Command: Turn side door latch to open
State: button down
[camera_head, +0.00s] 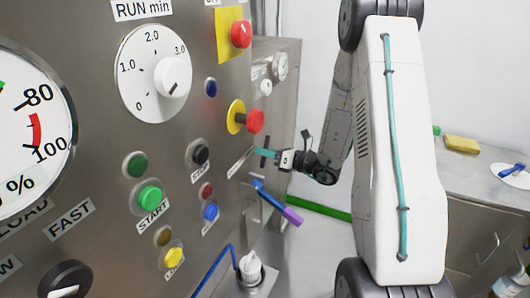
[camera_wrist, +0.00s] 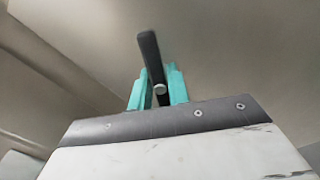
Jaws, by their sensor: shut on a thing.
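The side door latch is a dark bar handle (camera_wrist: 149,48) on a grey metal panel, nearly upright in the wrist view with its top leaning slightly left. A small round pale pin or hub shows near its lower end. My gripper (camera_wrist: 157,88) has its two teal fingers on either side of the handle's lower part and is shut on it. In the head view my gripper (camera_head: 266,153) reaches in from the right to the machine's side, where the dark latch shows small. The fingers partly hide the latch's lower end.
The control panel with a RUN min dial (camera_head: 155,75), red knobs and several buttons fills the left. A blue lever with a purple grip (camera_head: 290,215) sticks out just below my gripper. A steel counter with a yellow sponge (camera_head: 461,144) stands at the right.

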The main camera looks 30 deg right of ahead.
jog(key=n, duration=0.5)
dwell(0.6)
jog(key=c, duration=1.3)
grip_release()
jog(key=v, duration=0.8)
